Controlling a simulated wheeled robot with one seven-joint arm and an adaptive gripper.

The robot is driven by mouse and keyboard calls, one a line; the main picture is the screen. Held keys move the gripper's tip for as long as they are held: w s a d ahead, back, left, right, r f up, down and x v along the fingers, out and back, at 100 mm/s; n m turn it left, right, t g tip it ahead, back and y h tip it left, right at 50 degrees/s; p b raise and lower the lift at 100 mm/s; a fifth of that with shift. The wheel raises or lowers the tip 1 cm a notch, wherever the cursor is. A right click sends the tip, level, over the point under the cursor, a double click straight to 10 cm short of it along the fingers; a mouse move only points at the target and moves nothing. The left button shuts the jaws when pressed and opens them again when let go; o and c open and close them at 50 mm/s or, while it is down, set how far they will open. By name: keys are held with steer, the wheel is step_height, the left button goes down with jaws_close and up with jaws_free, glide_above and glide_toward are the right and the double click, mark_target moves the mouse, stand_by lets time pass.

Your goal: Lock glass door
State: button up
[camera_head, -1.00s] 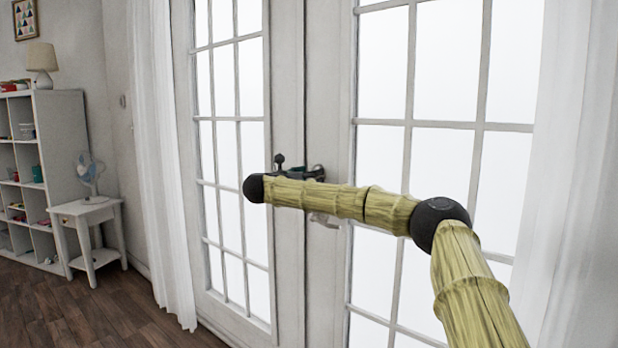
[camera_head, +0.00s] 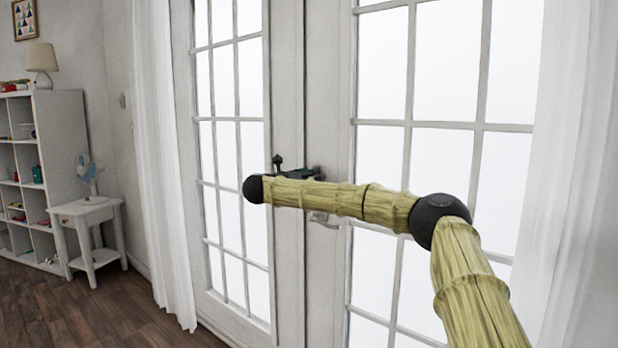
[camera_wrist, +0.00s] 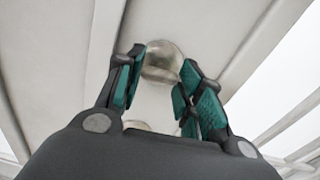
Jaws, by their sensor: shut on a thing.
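The glass door (camera_head: 328,90) is a white double door with gridded panes, and it looks closed. A round metal lock knob (camera_wrist: 163,58) sits on the door frame in the wrist view. My gripper (camera_wrist: 160,82) has its teal-padded fingers on both sides of this knob and is shut on it. In the head view my gripper (camera_head: 312,173) is at the door's middle seam, partly hidden by my arm, and the knob cannot be made out there. A silver door handle (camera_head: 322,219) shows just below my arm. A second pale round part (camera_wrist: 137,126) shows between the fingers' bases.
White curtains (camera_head: 160,170) hang at both sides of the door. A small white side table (camera_head: 85,212) with a fan (camera_head: 88,175) and a white shelf (camera_head: 62,130) stand at the left. The wooden floor (camera_head: 110,315) is clear at lower left.

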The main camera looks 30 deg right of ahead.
steer(key=shift+w+a+n+p, duration=0.1)
steer(key=shift+n+p, duration=2.15)
steer(key=shift+n, duration=1.9)
steer(key=shift+a+n+p, duration=0.1)
steer(key=shift+n+p, duration=2.15)
steer(key=shift+n, duration=1.9)
steer(key=o, duration=1)
steer(key=shift+w+f, duration=0.1)
steer(key=shift+d, duration=0.1)
steer(key=v, duration=1.2)
